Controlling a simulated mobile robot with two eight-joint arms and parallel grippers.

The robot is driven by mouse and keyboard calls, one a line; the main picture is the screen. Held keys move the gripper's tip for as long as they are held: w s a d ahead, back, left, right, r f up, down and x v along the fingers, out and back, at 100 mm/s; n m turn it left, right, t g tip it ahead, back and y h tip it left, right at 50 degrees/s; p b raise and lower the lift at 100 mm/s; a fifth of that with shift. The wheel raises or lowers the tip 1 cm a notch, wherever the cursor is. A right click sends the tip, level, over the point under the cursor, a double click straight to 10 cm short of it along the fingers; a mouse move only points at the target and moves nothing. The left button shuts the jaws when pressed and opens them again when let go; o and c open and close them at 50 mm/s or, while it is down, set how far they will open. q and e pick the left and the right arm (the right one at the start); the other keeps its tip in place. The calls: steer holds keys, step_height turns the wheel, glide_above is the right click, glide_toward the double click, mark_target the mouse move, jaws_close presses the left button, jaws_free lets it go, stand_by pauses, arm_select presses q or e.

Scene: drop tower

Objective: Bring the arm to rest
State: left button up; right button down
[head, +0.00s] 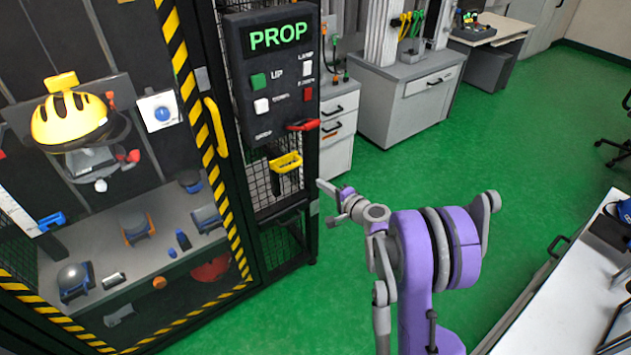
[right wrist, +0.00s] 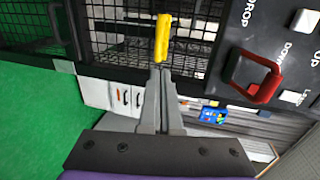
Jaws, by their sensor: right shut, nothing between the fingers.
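My right arm (head: 408,255) is raised in front of the drop tower (head: 215,180), bent with its hand pointing left. My right gripper (head: 325,188) is by the tower's right front edge, below the control panel. In the right wrist view its fingers (right wrist: 161,72) are shut with nothing between them. A yellow handle (right wrist: 163,38) appears just beyond the fingertips; I cannot tell if they touch. It also shows in the head view (head: 286,163). My left gripper is not in view.
The control panel (head: 272,75) has a lit display, several buttons and a red handle (head: 303,125). Behind the tower window hangs a yellow helmet (head: 68,117). A white bench (head: 560,290) stands at the right. Grey cabinets (head: 408,95) stand behind. Green floor (head: 520,150) between them is clear.

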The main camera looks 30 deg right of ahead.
steer(key=shift+s, duration=0.35)
stand_by(0.3)
